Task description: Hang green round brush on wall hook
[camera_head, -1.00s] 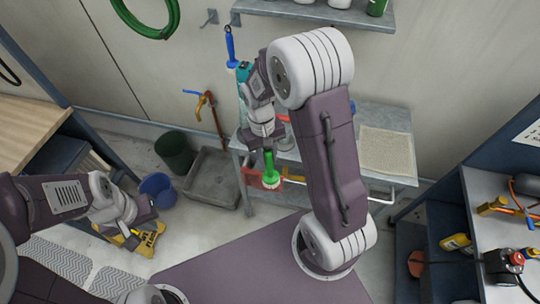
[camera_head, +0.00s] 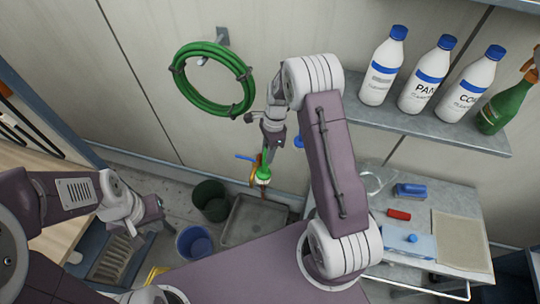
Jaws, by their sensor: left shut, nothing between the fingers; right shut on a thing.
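The green round brush (camera_head: 263,172) hangs head down from my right gripper (camera_head: 269,148), which is shut on its handle. The handle is mostly hidden by the fingers. A small dark wall hook (camera_head: 248,117) shows on the wall just left of my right gripper, and the brush is below it, not on it. A blue piece (camera_head: 298,142) shows beside my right arm, perhaps a hanging blue brush; the rest is hidden. My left gripper (camera_head: 150,226) is shut and empty at the lower left.
A green hose coil (camera_head: 180,85) hangs on a bracket at upper left. A shelf (camera_head: 430,130) with several bottles juts from the wall at right. Below are a cart (camera_head: 462,205), a tap (camera_head: 256,168), a grey basin (camera_head: 232,232) and a blue bucket (camera_head: 194,243).

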